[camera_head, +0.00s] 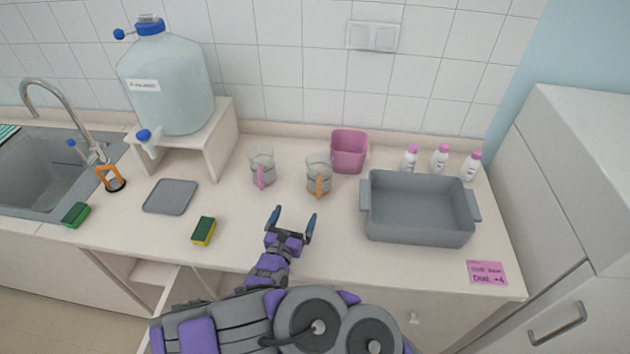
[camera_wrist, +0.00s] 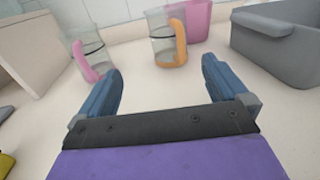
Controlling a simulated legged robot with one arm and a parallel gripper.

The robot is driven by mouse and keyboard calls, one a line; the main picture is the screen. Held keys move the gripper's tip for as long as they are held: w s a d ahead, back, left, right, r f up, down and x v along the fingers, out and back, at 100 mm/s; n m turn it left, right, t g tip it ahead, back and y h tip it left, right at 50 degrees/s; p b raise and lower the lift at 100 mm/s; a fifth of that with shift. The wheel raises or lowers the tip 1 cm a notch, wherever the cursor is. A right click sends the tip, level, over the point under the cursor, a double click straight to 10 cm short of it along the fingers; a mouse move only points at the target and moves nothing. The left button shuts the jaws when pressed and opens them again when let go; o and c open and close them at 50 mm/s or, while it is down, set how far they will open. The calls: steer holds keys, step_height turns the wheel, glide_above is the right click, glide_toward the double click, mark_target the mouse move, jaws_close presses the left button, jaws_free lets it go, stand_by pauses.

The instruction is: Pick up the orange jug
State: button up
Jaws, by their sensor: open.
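The orange jug (camera_head: 318,173) is a clear jug with an orange handle, standing upright on the counter near the middle. In the wrist view the orange jug (camera_wrist: 162,46) stands ahead, beyond my fingertips, with its orange handle on the right side. My gripper (camera_head: 294,219) is open and empty over the counter, in front of the jug and apart from it. Its two blue fingers also frame the wrist view, where my gripper (camera_wrist: 162,75) has nothing between its fingers. A similar clear jug with a pink handle (camera_head: 262,168) stands to the left of the orange jug.
A pink container (camera_head: 349,151) stands behind and right of the orange jug. A grey tub (camera_head: 418,232) is at the right, with several white bottles (camera_head: 440,158) behind it. A yellow-green sponge (camera_head: 204,231) lies left of my gripper. Counter between gripper and jug is clear.

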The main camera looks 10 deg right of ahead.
steer(key=b, duration=0.1)
glide_toward(315, 178)
steer(key=shift+d+f, duration=0.2)
steer(key=shift+d, duration=0.35)
steer(key=w, duration=0.2)
steer(key=w+b, duration=0.1)
steer(key=w, duration=0.1)
steer(key=shift+w+d, duration=0.25)
steer(key=shift+w, duration=0.1)
steer(key=w+d+b, duration=0.1)
steer(key=w, duration=0.1)
steer(key=w+d+b, duration=0.1)
steer(key=d, duration=0.1)
steer(key=shift+w+d+r, duration=0.2)
steer(key=shift+w, duration=0.2)
steer(key=shift+w+d, duration=0.1)
steer(key=shift+w, duration=0.4)
steer(key=shift+a+r, duration=0.1)
steer(key=shift+a, duration=0.15)
steer(key=shift+d, duration=0.3)
steer(key=c, duration=0.6)
steer(key=shift+a, duration=0.1)
steer(key=shift+c, duration=1.1)
